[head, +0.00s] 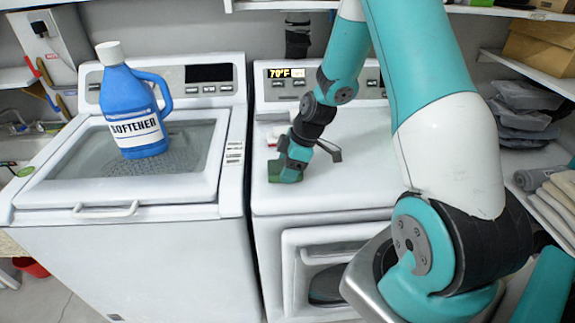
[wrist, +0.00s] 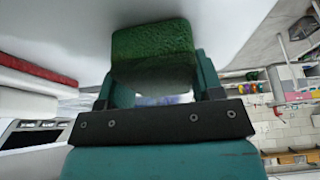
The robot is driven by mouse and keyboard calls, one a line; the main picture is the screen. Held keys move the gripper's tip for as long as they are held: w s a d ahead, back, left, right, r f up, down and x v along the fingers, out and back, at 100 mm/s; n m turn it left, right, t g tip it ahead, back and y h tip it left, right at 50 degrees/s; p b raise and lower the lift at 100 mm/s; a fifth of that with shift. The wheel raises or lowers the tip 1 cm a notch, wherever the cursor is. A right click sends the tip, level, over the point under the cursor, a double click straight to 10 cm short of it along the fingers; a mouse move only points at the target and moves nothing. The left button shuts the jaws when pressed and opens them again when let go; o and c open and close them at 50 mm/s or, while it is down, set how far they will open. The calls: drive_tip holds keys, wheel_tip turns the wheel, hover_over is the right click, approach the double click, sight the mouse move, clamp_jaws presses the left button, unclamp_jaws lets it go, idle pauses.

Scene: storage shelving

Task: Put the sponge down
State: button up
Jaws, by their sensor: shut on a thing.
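A green sponge (head: 284,172) is held in my gripper (head: 291,158) at the top of the right-hand white machine (head: 340,185). The sponge is at or just above that surface; I cannot tell whether it touches. In the wrist view the sponge (wrist: 152,48) fills the space between the fingers of my gripper (wrist: 155,80), with its rough green face showing. My gripper is shut on it.
A blue softener bottle (head: 138,110) stands on the lid of the left-hand washer (head: 60,195). The right machine's top is clear around the sponge toward the front. A control panel (head: 285,84) stands behind. Folded towels (head: 560,195) and dark bags lie on the right shelves.

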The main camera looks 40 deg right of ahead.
drive_tip(key=o, duration=0.8)
drive_tip(key=shift+f, duration=0.1)
drive_tip(key=shift+o, duration=0.2)
drive_tip(key=shift+d+r, duration=0.15)
drive_tip(key=shift+r, duration=0.35)
drive_tip(key=a+b+v, duration=0.1)
drive_tip(key=b+v, duration=0.1)
drive_tip(key=v, duration=0.9)
drive_tip(key=s+a+r+m+g, duration=0.1)
drive_tip(key=s+a+r, duration=0.15)
drive_tip(key=a, duration=0.45)
drive_tip(key=s+a+r, duration=0.2)
drive_tip(key=a+r, duration=0.1)
drive_tip(key=a, duration=0.4)
drive_tip(key=s+a+r+m+g, duration=0.1)
drive_tip(key=s+a+r+m, duration=0.2)
drive_tip(key=s+a, duration=0.8)
drive_tip(key=s, duration=0.4)
drive_tip(key=shift+a+r+g, duration=0.2)
drive_tip(key=shift+r+g, duration=0.1)
drive_tip(key=shift+r, duration=0.1)
